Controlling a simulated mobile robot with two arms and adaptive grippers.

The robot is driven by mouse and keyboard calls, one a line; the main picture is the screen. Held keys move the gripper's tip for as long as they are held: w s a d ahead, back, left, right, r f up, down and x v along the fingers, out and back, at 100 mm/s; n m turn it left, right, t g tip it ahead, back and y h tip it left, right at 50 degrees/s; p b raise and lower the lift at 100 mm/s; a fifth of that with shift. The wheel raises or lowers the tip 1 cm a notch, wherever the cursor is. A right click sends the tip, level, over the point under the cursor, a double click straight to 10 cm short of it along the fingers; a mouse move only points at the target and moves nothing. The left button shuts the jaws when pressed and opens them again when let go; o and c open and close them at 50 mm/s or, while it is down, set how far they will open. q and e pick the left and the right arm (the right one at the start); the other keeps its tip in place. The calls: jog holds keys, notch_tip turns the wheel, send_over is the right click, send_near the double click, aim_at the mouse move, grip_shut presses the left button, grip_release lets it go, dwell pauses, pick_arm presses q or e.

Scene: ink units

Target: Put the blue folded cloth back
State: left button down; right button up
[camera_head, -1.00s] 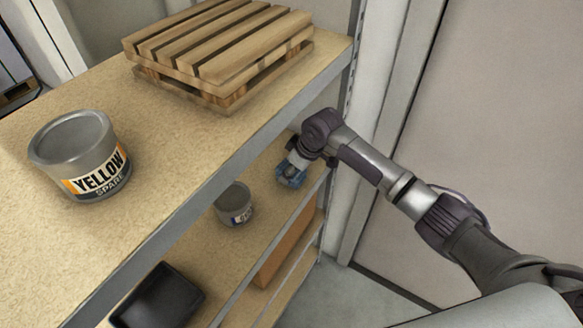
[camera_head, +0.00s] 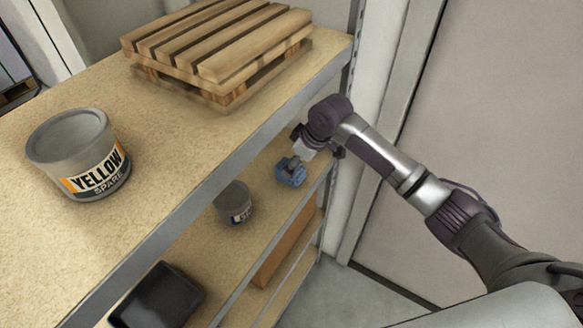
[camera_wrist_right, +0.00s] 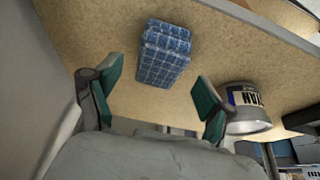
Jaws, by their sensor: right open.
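The blue folded cloth (camera_head: 291,172) lies on the middle shelf near its right end. In the right wrist view the checked blue cloth (camera_wrist_right: 164,54) lies flat on the shelf board, beyond and between the fingertips. My right gripper (camera_wrist_right: 156,98) is open and empty, with its green-padded fingers apart and clear of the cloth. In the head view the right gripper (camera_head: 300,152) is just above the cloth, partly hidden by its own wrist. My left gripper is not in view.
A small grey can (camera_head: 233,203) stands left of the cloth; its label shows in the right wrist view (camera_wrist_right: 246,106). A black bin (camera_head: 158,296) sits further left. Above, the top shelf holds a yellow-labelled can (camera_head: 80,155) and a wooden pallet (camera_head: 218,50). A shelf upright (camera_head: 352,60) is close to my arm.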

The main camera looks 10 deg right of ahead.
jog(key=v, duration=0.8)
jog(key=shift+b, duration=0.35)
